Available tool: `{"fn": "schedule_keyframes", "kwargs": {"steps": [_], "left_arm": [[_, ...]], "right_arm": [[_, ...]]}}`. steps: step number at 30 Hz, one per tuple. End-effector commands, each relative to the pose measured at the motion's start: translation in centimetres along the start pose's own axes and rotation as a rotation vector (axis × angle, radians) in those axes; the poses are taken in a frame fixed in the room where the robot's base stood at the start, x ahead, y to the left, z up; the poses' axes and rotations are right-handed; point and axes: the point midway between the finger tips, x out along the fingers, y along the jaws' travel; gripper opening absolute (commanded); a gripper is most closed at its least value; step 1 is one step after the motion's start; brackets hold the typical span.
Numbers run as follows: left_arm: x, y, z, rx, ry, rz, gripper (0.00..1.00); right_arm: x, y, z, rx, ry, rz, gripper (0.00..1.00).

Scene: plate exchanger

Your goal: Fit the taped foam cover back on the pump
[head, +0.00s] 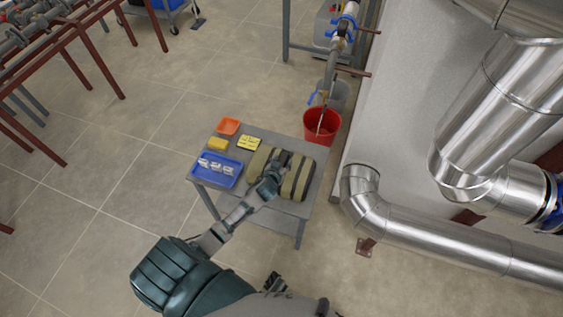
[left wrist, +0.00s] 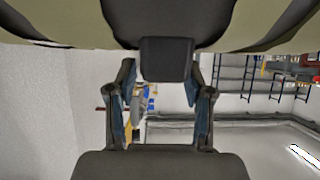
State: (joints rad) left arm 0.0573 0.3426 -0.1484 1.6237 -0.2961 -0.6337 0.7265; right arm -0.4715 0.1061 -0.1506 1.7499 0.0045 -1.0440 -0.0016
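The taped foam cover (head: 295,182), olive with dark bands, lies on the grey table. In the left wrist view its olive and dark surface (left wrist: 75,22) fills the top. A black block (left wrist: 166,59) projects from it between my fingers. My left gripper (head: 277,168) is at the cover's middle; in the left wrist view its fingers (left wrist: 163,80) stand apart on either side of the block, with narrow gaps visible. A small dark part at the head view's bottom edge may be my right gripper (head: 273,282); its fingers are unclear. I cannot identify the pump with certainty.
Silver pipes (head: 430,225) run at right.

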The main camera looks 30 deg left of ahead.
Motion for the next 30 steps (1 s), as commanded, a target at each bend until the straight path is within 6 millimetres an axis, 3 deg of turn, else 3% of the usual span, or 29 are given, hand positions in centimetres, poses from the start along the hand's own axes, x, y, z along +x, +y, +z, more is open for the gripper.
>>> {"fn": "schedule_keyframes", "kwargs": {"steps": [11, 14, 24, 30], "left_arm": [[-0.4, -0.1, -0.1, -0.001, 0.001, 0.001, 0.62], [-1.7, -0.1, -0.1, -0.001, 0.001, 0.002, 0.62], [-9.1, 0.0, -0.2, -0.002, 0.002, 0.001, 0.62], [-11.5, -0.1, 0.0, 0.000, -0.002, 0.000, 0.62]], "right_arm": [[-0.1, 0.0, -0.2, -0.001, 0.003, 0.003, 0.40], [0.7, -0.1, 0.3, -0.001, -0.002, 0.002, 0.40], [3.7, -0.1, 3.0, -0.006, -0.019, 0.000, 0.40], [4.5, -0.2, 3.9, -0.008, -0.024, 0.000, 0.40]]}}
